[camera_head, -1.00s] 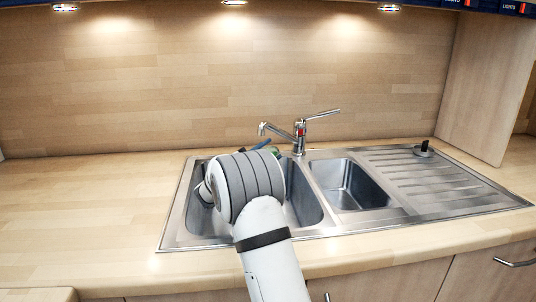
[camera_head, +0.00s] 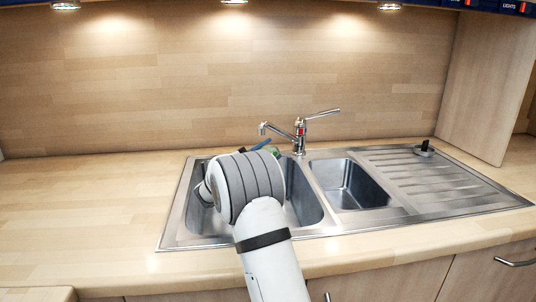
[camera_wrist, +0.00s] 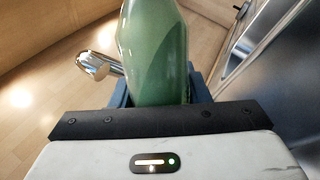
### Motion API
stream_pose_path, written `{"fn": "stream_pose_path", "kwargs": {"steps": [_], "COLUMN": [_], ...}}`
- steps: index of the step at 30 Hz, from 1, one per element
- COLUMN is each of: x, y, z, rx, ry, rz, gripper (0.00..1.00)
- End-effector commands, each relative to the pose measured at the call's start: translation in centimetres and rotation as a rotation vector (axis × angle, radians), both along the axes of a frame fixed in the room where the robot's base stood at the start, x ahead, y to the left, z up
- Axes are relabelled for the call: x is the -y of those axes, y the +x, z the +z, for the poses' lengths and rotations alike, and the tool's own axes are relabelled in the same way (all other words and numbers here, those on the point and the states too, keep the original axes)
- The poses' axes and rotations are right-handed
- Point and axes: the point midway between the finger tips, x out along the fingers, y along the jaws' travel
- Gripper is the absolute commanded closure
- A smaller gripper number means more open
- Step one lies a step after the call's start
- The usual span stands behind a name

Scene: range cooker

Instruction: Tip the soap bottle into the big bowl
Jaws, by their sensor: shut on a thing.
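My gripper (camera_wrist: 155,98) is shut on the green soap bottle (camera_wrist: 152,45), which fills the middle of the wrist view between two blue-grey fingers. In the head view my arm hides most of the bottle; a small green bit (camera_head: 274,151) shows behind the arm, beside a blue finger of my gripper (camera_head: 261,144). The gripper and bottle appear over or near the left sink basin, behind my wrist. The bottle's tilt is hard to tell. I cannot make out the big bowl in either view.
The steel sink has a large left basin (camera_head: 302,205) and a smaller right basin (camera_head: 350,184). The tap (camera_head: 299,135) stands behind them and shows close left of the bottle in the wrist view (camera_wrist: 95,65). A black plug (camera_head: 424,149) sits on the drainer. The left worktop (camera_head: 90,210) is clear.

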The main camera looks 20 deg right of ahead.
Motion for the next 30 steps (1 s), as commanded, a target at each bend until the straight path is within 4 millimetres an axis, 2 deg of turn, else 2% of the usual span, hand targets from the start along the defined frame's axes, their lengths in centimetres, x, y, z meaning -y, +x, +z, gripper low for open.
{"fn": "stream_pose_path", "kwargs": {"steps": [30], "x": [0.05], "y": [0.29], "z": [-0.49], "rx": [0.108], "ry": [-0.012], "rz": [-0.001], "gripper": [0.86]}}
